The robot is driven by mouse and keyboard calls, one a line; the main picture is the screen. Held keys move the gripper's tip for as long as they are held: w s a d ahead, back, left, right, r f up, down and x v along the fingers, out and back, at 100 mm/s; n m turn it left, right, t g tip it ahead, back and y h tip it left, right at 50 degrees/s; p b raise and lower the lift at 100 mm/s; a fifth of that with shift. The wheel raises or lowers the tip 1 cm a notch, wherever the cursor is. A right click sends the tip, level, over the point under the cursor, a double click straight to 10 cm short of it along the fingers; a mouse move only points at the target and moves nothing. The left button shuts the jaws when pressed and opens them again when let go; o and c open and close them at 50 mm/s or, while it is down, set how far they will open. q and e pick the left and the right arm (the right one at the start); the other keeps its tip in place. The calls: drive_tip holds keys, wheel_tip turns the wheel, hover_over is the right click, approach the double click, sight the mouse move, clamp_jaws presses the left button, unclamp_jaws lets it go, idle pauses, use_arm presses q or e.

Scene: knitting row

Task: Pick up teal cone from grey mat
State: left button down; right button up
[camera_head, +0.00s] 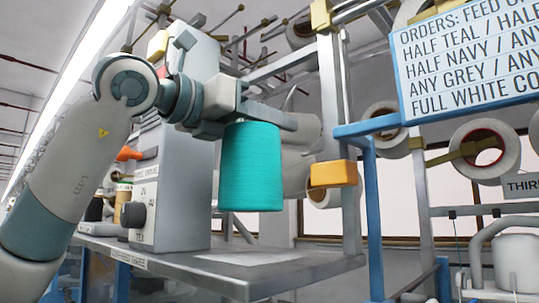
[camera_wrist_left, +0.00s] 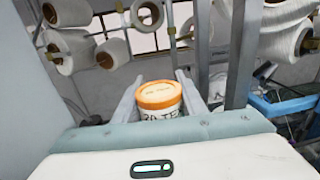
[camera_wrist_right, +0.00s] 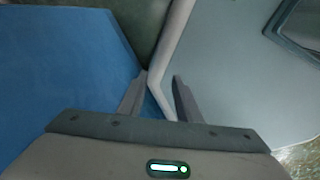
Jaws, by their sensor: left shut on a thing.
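The teal cone (camera_head: 251,166) hangs upright in the air in the head view, its lower end clear of the bench. My left gripper (camera_head: 255,117) is shut on it near its top. In the left wrist view the cone's orange top (camera_wrist_left: 158,95) and part of a printed label sit between the two fingers. A flat grey mat (camera_head: 250,258) lies on the bench below the cone, with nothing seen on it. My right gripper (camera_wrist_right: 159,78) shows only in its wrist view, fingers apart and nothing between them.
A grey machine box (camera_head: 172,190) with a dial stands on the bench, left of the cone. A metal post (camera_head: 330,120) with a yellow-orange block (camera_head: 334,174) rises close on the right. White spools (camera_head: 485,150) hang farther right. A blue surface (camera_wrist_right: 60,80) is near my right gripper.

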use_arm(q)
drive_tip(key=shift+r, duration=1.8)
